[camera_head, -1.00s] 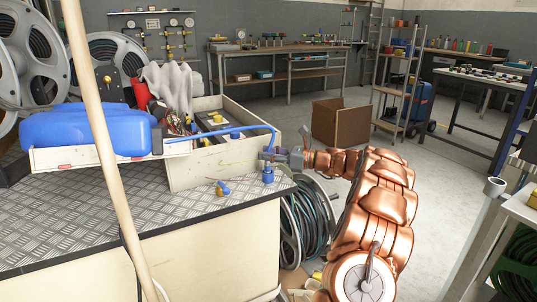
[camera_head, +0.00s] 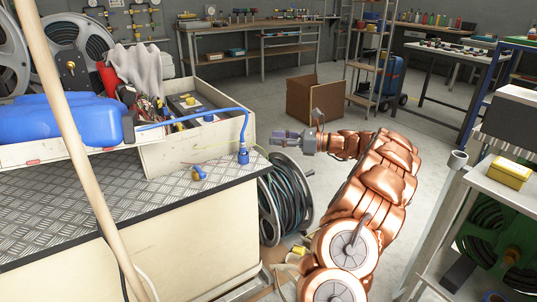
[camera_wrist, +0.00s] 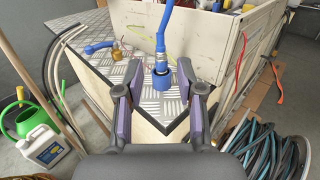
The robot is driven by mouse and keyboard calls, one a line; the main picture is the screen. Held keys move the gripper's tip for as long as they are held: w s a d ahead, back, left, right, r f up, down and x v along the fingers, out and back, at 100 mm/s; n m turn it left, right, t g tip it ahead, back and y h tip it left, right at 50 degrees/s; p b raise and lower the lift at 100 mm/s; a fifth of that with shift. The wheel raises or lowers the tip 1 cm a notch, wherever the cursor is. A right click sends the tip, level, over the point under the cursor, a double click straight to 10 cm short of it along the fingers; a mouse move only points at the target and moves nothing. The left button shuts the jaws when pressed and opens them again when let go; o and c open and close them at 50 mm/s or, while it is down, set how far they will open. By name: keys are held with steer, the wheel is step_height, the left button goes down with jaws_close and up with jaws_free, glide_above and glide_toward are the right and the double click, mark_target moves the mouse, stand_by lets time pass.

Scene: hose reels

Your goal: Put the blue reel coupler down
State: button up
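The blue reel coupler (camera_head: 243,155) stands upright at the corner of the tread-plate bench top (camera_head: 100,205), beside the cream crate. A blue hose (camera_head: 225,110) runs from its top back over the crate. In the wrist view the coupler (camera_wrist: 162,75) shows ahead of the gripper, in the gap between the fingers. My gripper (camera_head: 277,138) is off the bench corner, to the right of the coupler and apart from it. The wrist view shows my gripper (camera_wrist: 161,92) open and empty, with its two purple-padded fingers spread.
A small blue fitting with a brass end (camera_head: 199,173) lies on the bench left of the coupler. The cream crate wall (camera_head: 190,150) is close behind. A reel of dark hose (camera_head: 287,198) stands on the floor below my gripper. Open floor lies toward the cardboard box (camera_head: 315,98).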

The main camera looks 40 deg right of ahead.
steer(key=s+a+n+g+y, duration=0.3)
steer(key=a+n+g, duration=0.7)
steer(key=a, duration=2)
steer(key=s+a+f+n+g+h, duration=0.35)
steer(key=s+a+n+h, duration=0.2)
steer(key=s+a, duration=0.55)
steer(key=s+d+f+n+g+h, duration=0.1)
steer(key=s+f+n+h, duration=0.1)
steer(key=s, duration=0.6)
steer(key=s+d+f+n+g+h, duration=0.1)
steer(key=s+n+h, duration=0.3)
steer(key=s, duration=0.5)
steer(key=s+d+f+n+g+h, duration=0.1)
steer(key=s+d+f+n+h, duration=0.2)
steer(key=s+n, duration=0.3)
steer(key=shift+s+f+n+g, duration=0.35)
steer(key=shift+s+f, duration=0.05)
steer(key=shift+s, duration=0.75)
